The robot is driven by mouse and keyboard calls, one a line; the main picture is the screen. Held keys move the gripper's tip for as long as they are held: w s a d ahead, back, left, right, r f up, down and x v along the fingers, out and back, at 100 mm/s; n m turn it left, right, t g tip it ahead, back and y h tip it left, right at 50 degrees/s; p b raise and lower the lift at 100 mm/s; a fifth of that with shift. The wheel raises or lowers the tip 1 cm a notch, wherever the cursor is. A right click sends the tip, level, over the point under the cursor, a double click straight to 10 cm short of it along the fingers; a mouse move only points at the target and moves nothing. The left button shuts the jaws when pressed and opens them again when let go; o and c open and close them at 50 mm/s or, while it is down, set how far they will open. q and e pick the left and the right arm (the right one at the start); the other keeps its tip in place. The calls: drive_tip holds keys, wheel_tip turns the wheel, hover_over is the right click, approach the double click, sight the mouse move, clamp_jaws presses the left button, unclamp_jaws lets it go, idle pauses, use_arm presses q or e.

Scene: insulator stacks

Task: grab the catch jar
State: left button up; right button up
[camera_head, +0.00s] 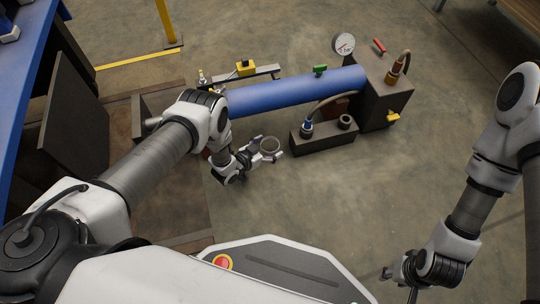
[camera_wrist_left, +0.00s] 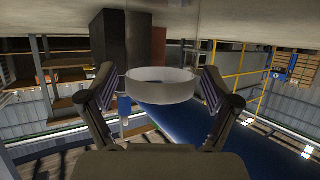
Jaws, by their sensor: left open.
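The catch jar (camera_head: 269,144) is a small clear, round cup with a pale rim, just in front of the blue cylinder. My left gripper (camera_head: 263,156) is open at the jar, its fingers on either side of it. In the left wrist view the jar (camera_wrist_left: 161,86) sits between the two spread fingers of the left gripper (camera_wrist_left: 160,93). Whether the fingers touch its wall I cannot tell. My right gripper (camera_head: 399,284) hangs low at the right, away from the jar; its fingers are too small to read.
A long blue cylinder (camera_head: 290,91) runs behind the jar to a dark block (camera_head: 381,97) with a gauge (camera_head: 343,44). A dark low block (camera_head: 323,136) with fittings stands right of the jar. A blue-edged bench (camera_head: 36,65) is at the left. The floor at front right is clear.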

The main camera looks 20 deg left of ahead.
use_arm(q)
drive_tip(key=shift+w, duration=0.2)
drive_tip(key=c, duration=1.3)
